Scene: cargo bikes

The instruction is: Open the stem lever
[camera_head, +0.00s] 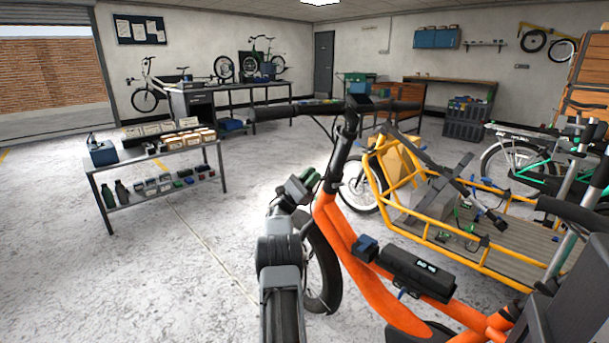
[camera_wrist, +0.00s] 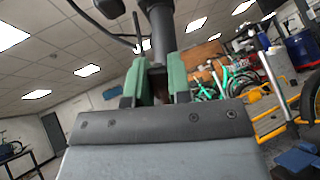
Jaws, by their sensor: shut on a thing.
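The orange cargo bike (camera_head: 352,243) stands close in front of me. Its dark upright stem (camera_head: 343,150) rises to a black handlebar (camera_head: 282,112). My gripper (camera_head: 311,182) is at the left side of the stem, low down near the orange frame. In the wrist view the stem (camera_wrist: 163,28) rises just beyond the two green fingers of my gripper (camera_wrist: 157,85). The fingers are closed on a small dark part at the stem, which looks like the stem lever. The fingers hide most of it, and its angle cannot be told.
A black battery pack (camera_head: 417,273) sits on the orange frame. A yellow-framed cargo bike (camera_head: 432,232) stands close at the right. A low workbench (camera_head: 150,165) with boxes and bottles is at the left. The floor (camera_head: 190,270) between is clear.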

